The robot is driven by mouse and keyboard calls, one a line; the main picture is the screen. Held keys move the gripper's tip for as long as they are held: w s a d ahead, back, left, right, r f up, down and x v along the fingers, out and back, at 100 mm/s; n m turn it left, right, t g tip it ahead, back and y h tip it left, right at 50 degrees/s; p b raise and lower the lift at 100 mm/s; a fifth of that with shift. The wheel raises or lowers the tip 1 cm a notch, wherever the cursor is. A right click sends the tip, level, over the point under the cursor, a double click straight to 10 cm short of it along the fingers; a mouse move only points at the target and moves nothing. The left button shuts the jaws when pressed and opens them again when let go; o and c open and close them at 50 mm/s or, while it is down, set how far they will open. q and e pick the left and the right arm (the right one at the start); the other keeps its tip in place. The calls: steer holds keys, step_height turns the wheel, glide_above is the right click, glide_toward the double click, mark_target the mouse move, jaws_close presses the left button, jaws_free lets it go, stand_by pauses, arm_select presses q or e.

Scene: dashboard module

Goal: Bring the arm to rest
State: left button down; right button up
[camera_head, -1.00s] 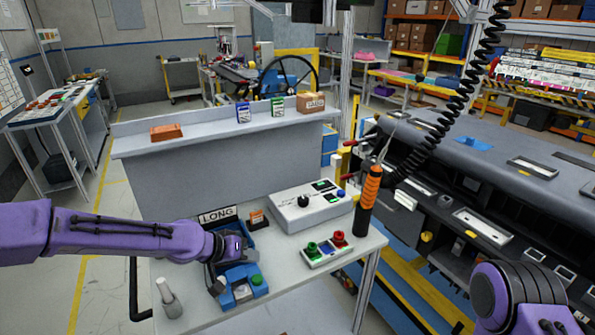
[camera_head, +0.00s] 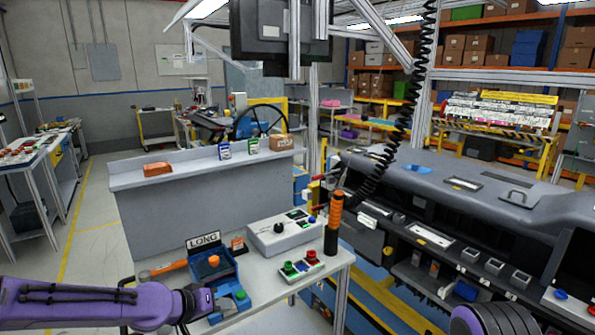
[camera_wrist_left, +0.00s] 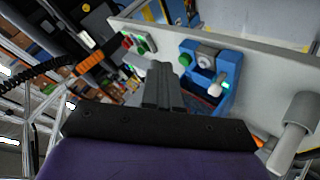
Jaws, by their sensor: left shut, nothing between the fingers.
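My left arm comes in from the lower left in the head view. Its gripper (camera_head: 198,306) is at the left of the blue box (camera_head: 226,272) under the LONG sign, above the grey table (camera_head: 270,280). In the left wrist view its two grey fingers (camera_wrist_left: 165,85) are together with nothing between them. The blue box also shows there (camera_wrist_left: 222,62), apart from the fingers. Only a purple ribbed part of my right arm (camera_head: 490,318) shows at the bottom right; its gripper is out of view.
A grey control box (camera_head: 285,235), a box with red and green buttons (camera_head: 300,265) and an upright orange-handled tool (camera_head: 335,215) stand on the table's right side. An orange-handled tool (camera_head: 165,268) lies at the left. A grey peg (camera_wrist_left: 297,130) stands near the gripper. The dashboard (camera_head: 470,200) is at right.

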arm_select(q)
steer(key=s+a+f+n+y+b, duration=0.1)
steer(key=s+a+f+n+y, duration=0.15)
steer(key=s+f, duration=0.5)
steer(key=s+a+f+n+y+b, duration=0.2)
steer(key=s+f+n+y, duration=0.15)
steer(key=f, duration=0.75)
steer(key=s+a+f+g+y+b, duration=0.1)
steer(key=s+f, duration=0.3)
steer(key=s, duration=0.5)
steer(key=s+a+f+g+y+b, duration=0.1)
steer(key=s+a+f, duration=0.3)
steer(key=s, duration=0.4)
steer(key=s+a+f+m+g+y+b, duration=0.1)
steer(key=s+a+f+g, duration=0.1)
steer(key=s+f, duration=0.4)
steer(key=s+g, duration=0.1)
steer(key=s, duration=0.2)
steer(key=shift+s+a+y+b, duration=0.3)
steer(key=shift+a+b, duration=0.05)
